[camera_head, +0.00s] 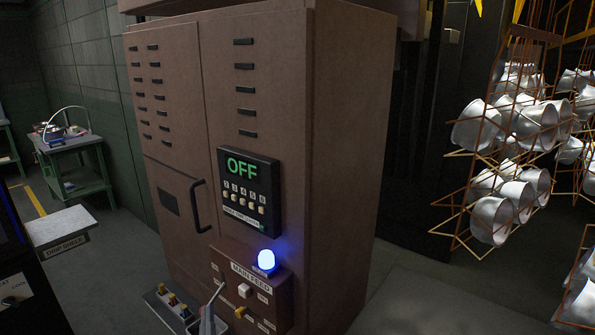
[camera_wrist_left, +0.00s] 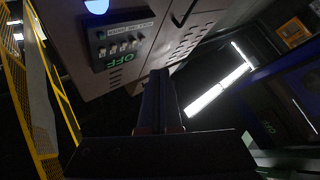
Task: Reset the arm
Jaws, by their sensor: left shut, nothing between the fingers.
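My left gripper (camera_head: 220,287) shows at the bottom of the head view, in front of the lower part of a brown cabinet (camera_head: 345,130). Its fingers are shut and empty. In the left wrist view the closed fingers (camera_wrist_left: 159,78) point toward the cabinet, which appears tilted. A black panel (camera_head: 250,190) on the cabinet reads OFF in green, above a row of small switches. Below it is a MAIN FEED box (camera_head: 228,262) with a lit blue lamp (camera_head: 266,261) on top. The gripper tip overlaps the box's left side in the picture; I cannot tell whether they touch. My right gripper is out of view.
A small button box (camera_head: 165,303) sits low at the cabinet's front. A DRIP SHELF (camera_head: 62,226) and a green table (camera_head: 72,150) stand on the left. Racks of silver pots (camera_head: 492,220) hang on the right. Open floor (camera_head: 430,300) lies between cabinet and racks.

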